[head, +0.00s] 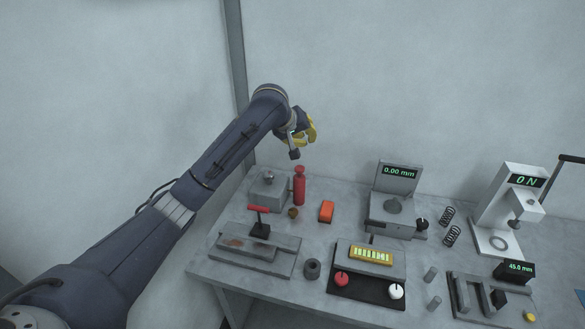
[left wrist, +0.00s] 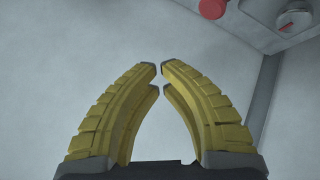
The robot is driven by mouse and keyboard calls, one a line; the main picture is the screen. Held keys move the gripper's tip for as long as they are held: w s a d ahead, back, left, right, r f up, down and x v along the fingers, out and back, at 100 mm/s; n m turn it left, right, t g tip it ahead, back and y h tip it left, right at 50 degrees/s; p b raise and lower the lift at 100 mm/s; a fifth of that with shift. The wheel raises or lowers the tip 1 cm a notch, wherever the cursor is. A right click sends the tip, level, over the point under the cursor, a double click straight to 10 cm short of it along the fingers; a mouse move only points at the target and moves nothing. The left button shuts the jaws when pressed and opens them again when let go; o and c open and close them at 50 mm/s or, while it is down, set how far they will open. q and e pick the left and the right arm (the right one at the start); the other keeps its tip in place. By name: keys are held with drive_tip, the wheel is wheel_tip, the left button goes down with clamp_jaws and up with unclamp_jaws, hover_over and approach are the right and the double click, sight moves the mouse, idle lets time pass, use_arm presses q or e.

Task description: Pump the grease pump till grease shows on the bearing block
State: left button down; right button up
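The likely grease pump is a red bottle-shaped cylinder (head: 299,188) with a narrower red top, upright at the back left of the bench. Just left of it sits a grey block with a rounded metal top (head: 268,190), likely the bearing block; I cannot make out grease on it. My left gripper (head: 309,133) is in the air above and behind the red cylinder, apart from it. In the left wrist view its yellow fingers (left wrist: 159,76) arch together, tips almost meeting, with nothing between them. My right gripper is not in view.
An orange block (head: 326,211) and a small brown piece (head: 293,213) lie near the cylinder. A red-handled fixture (head: 260,225) stands in front. Gauges and a press (head: 505,215) fill the right. The left wrist view shows a red round part (left wrist: 212,8) and a dial (left wrist: 294,20).

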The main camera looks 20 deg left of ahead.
sight(300, 169)
use_arm(q)
drive_tip(key=shift+w+a+r+n, duration=0.3)
drive_tip(key=shift+w+a+r, duration=0.05)
drive_tip(key=shift+a+r, duration=0.35)
drive_tip(key=shift+f, duration=0.15)
drive_tip(key=shift+f, duration=4.3)
drive_tip(key=shift+f, duration=0.2)
drive_tip(key=shift+f, duration=0.3)
drive_tip(key=shift+s+f, duration=0.1)
drive_tip(key=shift+f, duration=1.25)
drive_tip(key=shift+r, duration=1.8)
